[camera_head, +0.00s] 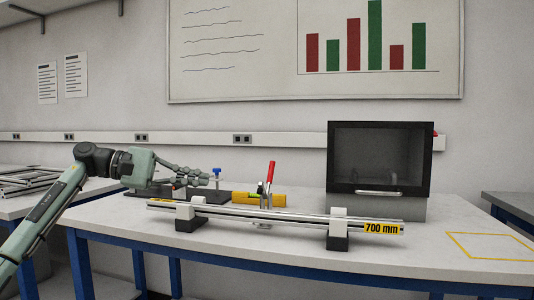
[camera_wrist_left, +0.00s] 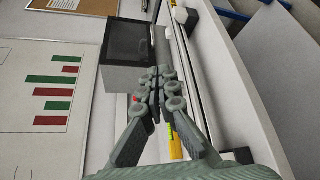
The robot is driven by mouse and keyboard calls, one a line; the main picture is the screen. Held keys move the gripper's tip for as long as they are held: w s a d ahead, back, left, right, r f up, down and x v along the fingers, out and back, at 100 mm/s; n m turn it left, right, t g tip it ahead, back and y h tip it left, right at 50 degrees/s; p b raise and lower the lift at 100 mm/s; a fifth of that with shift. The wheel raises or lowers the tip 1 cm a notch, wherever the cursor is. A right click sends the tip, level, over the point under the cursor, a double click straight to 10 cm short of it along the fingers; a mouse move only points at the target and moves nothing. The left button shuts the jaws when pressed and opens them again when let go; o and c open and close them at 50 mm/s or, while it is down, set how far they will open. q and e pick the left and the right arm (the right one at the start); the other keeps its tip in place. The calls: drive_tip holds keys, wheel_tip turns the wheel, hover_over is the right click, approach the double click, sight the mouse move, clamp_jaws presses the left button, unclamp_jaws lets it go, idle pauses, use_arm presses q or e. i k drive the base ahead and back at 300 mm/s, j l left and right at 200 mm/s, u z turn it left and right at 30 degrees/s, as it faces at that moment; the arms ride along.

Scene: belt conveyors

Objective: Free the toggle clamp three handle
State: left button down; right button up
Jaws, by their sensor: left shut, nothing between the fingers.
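A toggle clamp (camera_head: 265,188) with a red handle (camera_head: 271,171) stands at the aluminium rail on the table. The handle points up, tilted slightly to the right. My left gripper (camera_head: 217,176) is to the left of the handle, apart from it, with its fingers pointing right. In the left wrist view the gripper (camera_wrist_left: 158,74) is shut and empty, and its fingers hide much of what lies ahead. Whether this is clamp three cannot be told, as no number is readable. My right gripper is not in view.
The rail (camera_head: 290,217), labelled 700 mm, rests on two blocks (camera_head: 338,240) along the table front. A yellow piece (camera_head: 243,198), a blue-knobbed fixture (camera_head: 217,170) and a dark plate (camera_head: 150,195) lie behind it. A dark-windowed box (camera_head: 380,125) stands back right.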

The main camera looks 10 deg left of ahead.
sight(270, 174)
drive_tip(key=i, duration=0.85)
